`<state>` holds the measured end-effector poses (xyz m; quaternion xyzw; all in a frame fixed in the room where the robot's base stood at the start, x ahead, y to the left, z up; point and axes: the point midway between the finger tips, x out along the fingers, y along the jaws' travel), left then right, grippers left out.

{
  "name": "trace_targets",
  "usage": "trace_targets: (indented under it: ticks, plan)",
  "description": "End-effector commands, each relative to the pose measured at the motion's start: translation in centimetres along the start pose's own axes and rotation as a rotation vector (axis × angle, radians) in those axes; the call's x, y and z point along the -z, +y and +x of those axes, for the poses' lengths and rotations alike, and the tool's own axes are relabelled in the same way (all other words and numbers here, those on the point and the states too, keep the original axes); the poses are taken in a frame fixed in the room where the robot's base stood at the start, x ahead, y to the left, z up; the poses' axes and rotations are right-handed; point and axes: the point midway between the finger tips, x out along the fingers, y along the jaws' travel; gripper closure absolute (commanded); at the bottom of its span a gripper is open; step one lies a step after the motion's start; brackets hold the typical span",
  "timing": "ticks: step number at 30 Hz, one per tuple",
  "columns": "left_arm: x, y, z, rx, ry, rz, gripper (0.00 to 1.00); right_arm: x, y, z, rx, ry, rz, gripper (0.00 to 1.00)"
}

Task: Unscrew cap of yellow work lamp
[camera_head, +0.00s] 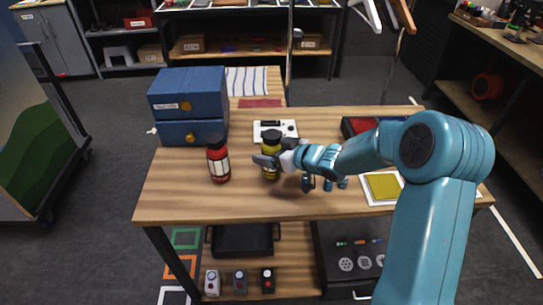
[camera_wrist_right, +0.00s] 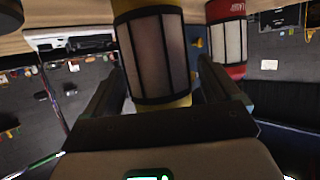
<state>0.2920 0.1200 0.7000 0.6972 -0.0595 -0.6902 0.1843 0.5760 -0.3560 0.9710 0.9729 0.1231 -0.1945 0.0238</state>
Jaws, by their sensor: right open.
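The yellow work lamp (camera_head: 270,172) stands upright on the wooden table, with a black cap (camera_head: 272,136) on top. My right gripper (camera_head: 268,160) reaches in from the right at the lamp's upper body, below the cap. In the right wrist view, the lamp (camera_wrist_right: 155,55) shows its pale window panels and yellow rim between the two spread fingers of my right gripper (camera_wrist_right: 160,85). The gripper is open, with gaps beside the lamp. The cap is not recognisable in the wrist view. My left gripper is not in view.
A red lamp (camera_head: 218,162) with a dark cap stands left of the yellow one. Blue boxes (camera_head: 188,105) are stacked behind it. A white device (camera_head: 275,128) lies behind the yellow lamp. A yellow pad (camera_head: 383,186) lies to the right. The table's front left is clear.

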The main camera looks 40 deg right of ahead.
Motion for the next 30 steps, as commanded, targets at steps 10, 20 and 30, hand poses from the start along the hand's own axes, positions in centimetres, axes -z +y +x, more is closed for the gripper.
trace_targets:
  ticks: [10,20,30]
  plan:
    - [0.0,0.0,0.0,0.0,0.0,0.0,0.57,0.0,0.0,0.2,-0.001,0.0,-0.001,0.46]
    - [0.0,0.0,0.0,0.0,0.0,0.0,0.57,0.1,0.0,0.2,-0.001,0.0,-0.001,0.74]
    - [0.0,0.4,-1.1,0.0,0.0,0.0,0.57,4.1,0.0,-1.4,-0.002,0.005,-0.006,0.74]
